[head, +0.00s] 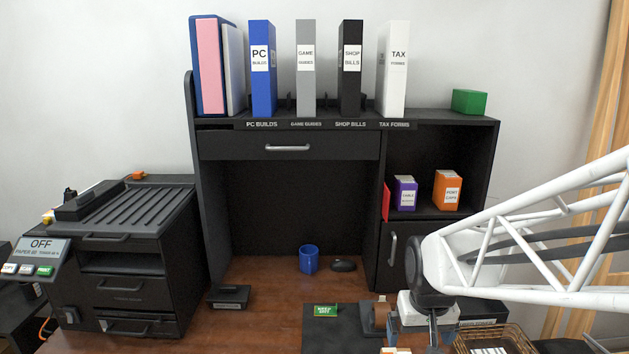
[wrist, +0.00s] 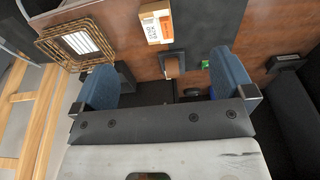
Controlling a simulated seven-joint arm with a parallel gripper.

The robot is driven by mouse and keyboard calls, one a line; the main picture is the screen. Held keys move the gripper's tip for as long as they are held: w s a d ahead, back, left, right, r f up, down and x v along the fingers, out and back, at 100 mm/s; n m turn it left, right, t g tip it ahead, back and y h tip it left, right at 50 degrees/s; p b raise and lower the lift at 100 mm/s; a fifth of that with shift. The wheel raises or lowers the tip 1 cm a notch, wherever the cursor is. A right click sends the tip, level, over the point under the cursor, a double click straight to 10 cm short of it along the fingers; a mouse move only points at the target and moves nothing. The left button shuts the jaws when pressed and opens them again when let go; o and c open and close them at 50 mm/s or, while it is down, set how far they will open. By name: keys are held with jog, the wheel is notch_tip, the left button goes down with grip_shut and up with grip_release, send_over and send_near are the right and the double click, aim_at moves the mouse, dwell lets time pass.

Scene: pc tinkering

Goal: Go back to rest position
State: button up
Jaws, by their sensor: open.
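My gripper (wrist: 160,85) is open in the wrist view, its two blue fingers spread wide with nothing between them. It hangs above the desk, pointing down toward the desk top. In the head view my white lattice arm comes in from the right, and the gripper is low at the right, partly cut off by the bottom edge.
The wooden desk (head: 265,275) holds a blue mug (head: 309,259), a mouse (head: 343,265) and a green-labelled block (head: 326,310). A black shelf (head: 290,147) with binders stands behind. A printer (head: 125,260) stands at the left. The desk's left middle is mostly clear.

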jog(key=s+r, duration=0.4)
jog(key=s, duration=0.3)
jog(key=s+a+r+t, duration=0.1)
jog(key=s+r, duration=0.2)
jog(key=s, duration=0.4)
jog(key=shift+a+r, duration=0.15)
jog(key=shift+r, duration=0.25)
dwell(0.5)
